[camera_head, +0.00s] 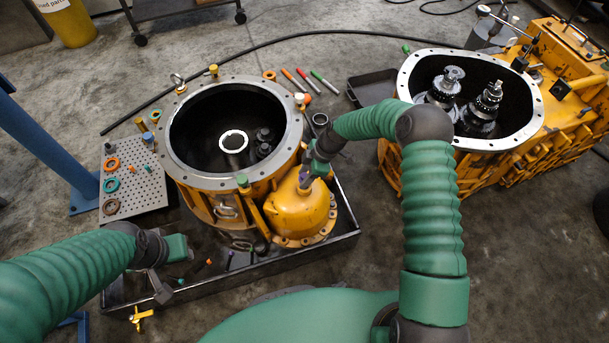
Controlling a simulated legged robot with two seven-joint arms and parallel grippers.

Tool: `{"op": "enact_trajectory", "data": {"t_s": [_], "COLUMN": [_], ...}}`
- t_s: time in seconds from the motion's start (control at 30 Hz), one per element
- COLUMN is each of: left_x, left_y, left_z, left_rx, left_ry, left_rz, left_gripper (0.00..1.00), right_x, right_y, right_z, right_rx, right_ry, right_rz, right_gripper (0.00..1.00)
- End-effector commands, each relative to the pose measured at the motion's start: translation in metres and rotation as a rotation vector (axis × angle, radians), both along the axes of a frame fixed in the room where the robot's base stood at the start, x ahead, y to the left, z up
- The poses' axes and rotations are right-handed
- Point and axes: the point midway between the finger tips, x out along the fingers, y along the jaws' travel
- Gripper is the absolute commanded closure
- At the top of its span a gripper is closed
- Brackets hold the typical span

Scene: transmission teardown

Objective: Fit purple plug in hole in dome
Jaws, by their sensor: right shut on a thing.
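The orange dome (297,214) stands at the right side of the large orange housing (232,185), with bolts around its base flange. My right gripper (307,174) is over the top of the dome, shut on the purple plug (304,181), of which only a small part shows. The hole in the dome is hidden by the plug and gripper, so I cannot tell whether the plug is in it or just above it. My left gripper (162,285) is at the lower left over the tray's front edge, apart from the dome; its fingers are unclear.
A dark tray (290,253) lies under the housing and dome. A perforated plate (140,187) with coloured rings lies at the left. A second orange housing (395,165) with gears stands at the right. Coloured markers (305,80) lie behind. A black cable crosses the floor.

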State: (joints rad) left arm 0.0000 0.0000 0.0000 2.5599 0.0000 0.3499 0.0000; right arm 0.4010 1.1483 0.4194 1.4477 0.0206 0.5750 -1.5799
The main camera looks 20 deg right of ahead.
Motion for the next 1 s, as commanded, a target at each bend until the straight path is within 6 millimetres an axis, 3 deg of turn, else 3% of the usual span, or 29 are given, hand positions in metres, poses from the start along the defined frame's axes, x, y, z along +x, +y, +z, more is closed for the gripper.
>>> {"op": "enact_trajectory", "data": {"t_s": [1.0], "left_x": [0.0], "left_y": [0.0], "left_z": [-0.02], "left_rx": [0.0], "left_ry": [0.0], "left_rz": [0.0], "left_gripper": [0.64], "right_x": [0.0], "right_y": [0.0], "right_z": [-0.033], "right_rx": [0.0], "right_ry": [0.0], "right_rz": [-0.001], "right_gripper": [1.0]}}
